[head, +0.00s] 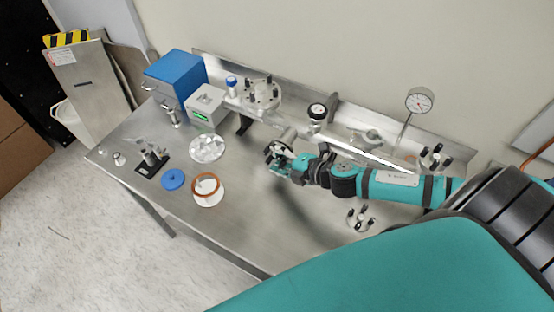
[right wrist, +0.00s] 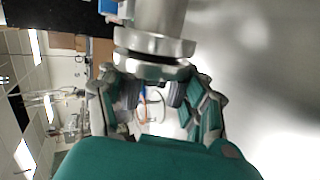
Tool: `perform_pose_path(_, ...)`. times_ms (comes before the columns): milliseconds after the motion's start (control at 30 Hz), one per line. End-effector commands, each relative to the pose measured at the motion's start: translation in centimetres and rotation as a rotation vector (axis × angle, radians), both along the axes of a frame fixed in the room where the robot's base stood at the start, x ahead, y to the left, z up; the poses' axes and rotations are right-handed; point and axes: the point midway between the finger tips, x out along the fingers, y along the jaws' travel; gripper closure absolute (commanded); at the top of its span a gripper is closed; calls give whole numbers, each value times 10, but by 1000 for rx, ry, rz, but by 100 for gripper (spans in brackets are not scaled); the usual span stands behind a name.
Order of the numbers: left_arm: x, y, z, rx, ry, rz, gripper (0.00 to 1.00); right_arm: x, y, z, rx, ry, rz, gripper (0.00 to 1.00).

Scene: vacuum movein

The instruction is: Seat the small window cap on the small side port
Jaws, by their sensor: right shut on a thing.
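My right gripper (head: 278,152) is at the open end of the small side port (head: 288,135), a short metal tube above the table. In the right wrist view the port (right wrist: 160,15) comes down from the top and ends in a wide round flange (right wrist: 153,43). My right gripper's fingers are shut around the small window cap (right wrist: 150,69), a shiny metal disc. The cap faces the flange and looks roughly in line with it. A thin dark line lies between them; I cannot tell whether they touch. In the head view the fingers hide the cap. My left gripper is not in view.
On the steel table (head: 240,210) lie a copper-coloured ring (head: 207,184), a blue disc (head: 173,179) and a metal flange (head: 207,147). A blue box (head: 175,77) and a grey controller (head: 205,107) stand at the back left. A round gauge (head: 420,100) rises behind my right arm.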

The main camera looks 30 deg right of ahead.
Motion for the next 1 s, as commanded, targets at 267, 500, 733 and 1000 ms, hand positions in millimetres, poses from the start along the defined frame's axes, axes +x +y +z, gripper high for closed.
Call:
perform_pose_path(267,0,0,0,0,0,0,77,1,0,1,0,-2,0,95)
perform_pose_path(500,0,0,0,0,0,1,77,0,0,1,0,-1,0,33)
perform_pose_path(733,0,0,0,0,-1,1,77,0,0,0,0,0,0,18)
perform_pose_path(1000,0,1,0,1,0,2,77,-4,-2,0,0,3,-3,18)
